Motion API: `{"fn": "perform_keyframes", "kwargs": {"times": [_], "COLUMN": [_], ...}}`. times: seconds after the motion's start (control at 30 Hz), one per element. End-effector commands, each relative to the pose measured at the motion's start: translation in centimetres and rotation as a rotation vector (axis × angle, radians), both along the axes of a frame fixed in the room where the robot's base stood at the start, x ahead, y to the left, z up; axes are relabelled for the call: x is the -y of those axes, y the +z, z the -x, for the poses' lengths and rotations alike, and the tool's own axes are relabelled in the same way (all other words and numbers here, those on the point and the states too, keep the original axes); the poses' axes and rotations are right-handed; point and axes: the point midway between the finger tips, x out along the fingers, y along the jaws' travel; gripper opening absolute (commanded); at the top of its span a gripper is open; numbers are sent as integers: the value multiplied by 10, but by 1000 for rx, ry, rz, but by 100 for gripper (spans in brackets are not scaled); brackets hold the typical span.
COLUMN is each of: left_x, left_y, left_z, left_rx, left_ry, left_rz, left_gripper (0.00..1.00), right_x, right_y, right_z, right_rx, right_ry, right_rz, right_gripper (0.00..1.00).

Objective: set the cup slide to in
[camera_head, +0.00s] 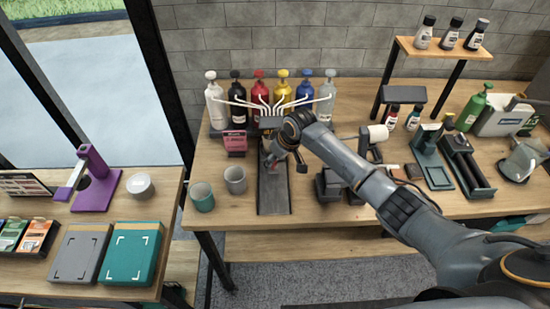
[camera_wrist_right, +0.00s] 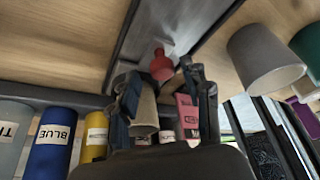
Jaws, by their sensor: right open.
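The cup slide is a dark flat track (camera_head: 274,196) running from the table's front edge back under the paint dispenser (camera_head: 270,123). My right gripper (camera_head: 284,160) is above the track's back part and hides some of it. In the right wrist view, my right gripper (camera_wrist_right: 163,82) is open. A red knob (camera_wrist_right: 161,66) shows just beyond its fingers, against the grey track (camera_wrist_right: 165,30). A beige cylinder (camera_wrist_right: 145,105) appears between the fingers; I cannot tell whether they touch it. My left gripper is not in view.
A grey cup (camera_head: 235,180) and a teal cup (camera_head: 202,197) stand left of the track. Several coloured bottles (camera_head: 261,96) line the back. A pink-red box (camera_head: 235,141) stands left of the gripper. Dark blocks (camera_head: 329,185) stand to the right.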

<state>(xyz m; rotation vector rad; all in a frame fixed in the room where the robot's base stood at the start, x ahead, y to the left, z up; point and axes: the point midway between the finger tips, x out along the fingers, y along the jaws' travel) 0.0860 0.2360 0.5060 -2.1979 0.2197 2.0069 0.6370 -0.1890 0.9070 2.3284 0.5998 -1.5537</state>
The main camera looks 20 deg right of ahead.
Motion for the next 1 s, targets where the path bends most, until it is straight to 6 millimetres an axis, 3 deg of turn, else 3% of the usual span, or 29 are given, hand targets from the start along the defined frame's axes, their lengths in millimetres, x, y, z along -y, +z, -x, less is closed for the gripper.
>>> {"fn": "perform_keyframes", "kwargs": {"times": [0.17,0.63,0.8,1.0], "left_x": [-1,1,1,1], "left_y": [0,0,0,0], "left_z": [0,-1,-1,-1], "left_rx": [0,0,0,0], "left_ry": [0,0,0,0], "left_rz": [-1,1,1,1], "left_gripper": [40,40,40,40], "right_x": [2,19,22,23], "right_y": [10,94,108,110], "right_z": [3,32,38,39], "right_rx": [1,2,0,-1], "right_ry": [0,1,0,0], "right_rz": [0,0,0,0], "right_gripper": [48,48,48,48]}}
